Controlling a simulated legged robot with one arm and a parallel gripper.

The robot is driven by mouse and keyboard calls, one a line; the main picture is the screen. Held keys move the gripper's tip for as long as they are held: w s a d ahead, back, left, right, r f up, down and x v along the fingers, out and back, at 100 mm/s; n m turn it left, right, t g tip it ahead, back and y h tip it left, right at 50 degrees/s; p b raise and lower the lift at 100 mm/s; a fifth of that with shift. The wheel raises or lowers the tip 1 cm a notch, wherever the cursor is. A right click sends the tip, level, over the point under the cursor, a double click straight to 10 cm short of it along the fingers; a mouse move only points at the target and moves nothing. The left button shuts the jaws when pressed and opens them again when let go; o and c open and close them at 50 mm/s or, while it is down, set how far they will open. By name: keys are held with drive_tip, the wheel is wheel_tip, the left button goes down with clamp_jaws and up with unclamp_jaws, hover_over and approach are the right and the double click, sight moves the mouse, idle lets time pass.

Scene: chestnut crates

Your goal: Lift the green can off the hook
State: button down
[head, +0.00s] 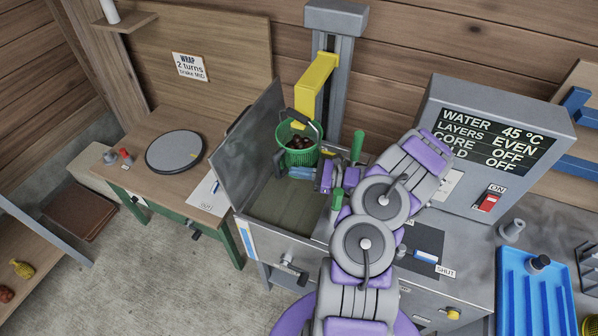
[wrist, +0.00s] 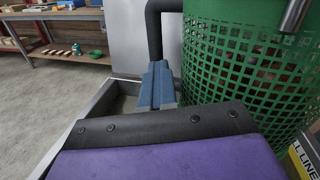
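The green can (head: 301,157) is a perforated basket with brown chestnuts inside. It hangs upright over an open metal tank (head: 285,205), below the yellow hook arm (head: 315,82) on a grey post. A black handle (head: 314,128) rises at its side. My gripper (head: 304,173) is low beside the can, with blue fingers toward it. In the wrist view the can (wrist: 245,60) fills the right. The blue fingertips (wrist: 156,86) overlap a black bar (wrist: 155,35) left of the can. Whether they grip this bar, and the gap between them, is unclear.
The tank's raised lid (head: 250,145) stands left of the can. Green-handled levers (head: 357,146) stand close right of it. A control box (head: 495,145) is farther right. A wooden bench with a round turntable (head: 174,151) is at left.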

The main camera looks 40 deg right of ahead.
drive_tip(key=c, duration=0.9)
unclamp_jaws()
drive_tip(key=shift+p+v, duration=0.7)
drive_tip(key=shift+v, duration=3.05)
